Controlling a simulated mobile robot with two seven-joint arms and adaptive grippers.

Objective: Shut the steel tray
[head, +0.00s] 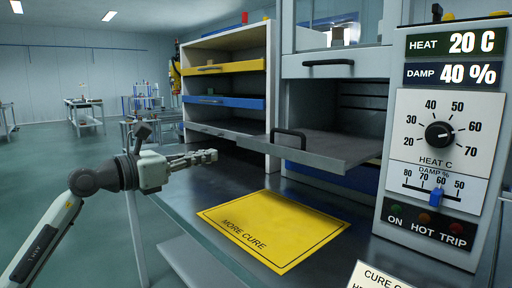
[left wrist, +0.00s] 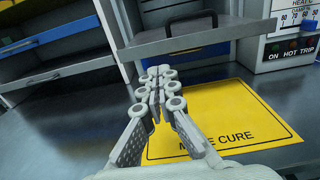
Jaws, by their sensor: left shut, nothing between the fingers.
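The steel tray (head: 325,150) is a grey flat drawer pulled out of the cabinet on the right, with a dark bar handle (head: 288,138) on its front edge. In the left wrist view the tray (left wrist: 200,37) spans the top, with its handle (left wrist: 191,22) upright above the front edge. My left gripper (head: 214,156) is shut and empty. It is left of the tray and apart from the handle, pointing right in the head view. In the left wrist view its fingers (left wrist: 158,75) lie below the tray's front edge. My right gripper is not in view.
A yellow "MORE CURE" mat (head: 272,229) lies on the dark bench below the tray. A shelf unit with a yellow drawer (head: 225,67) and a blue drawer (head: 225,101) stands behind my gripper. A control panel with a dial (head: 438,134) stands right of the tray.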

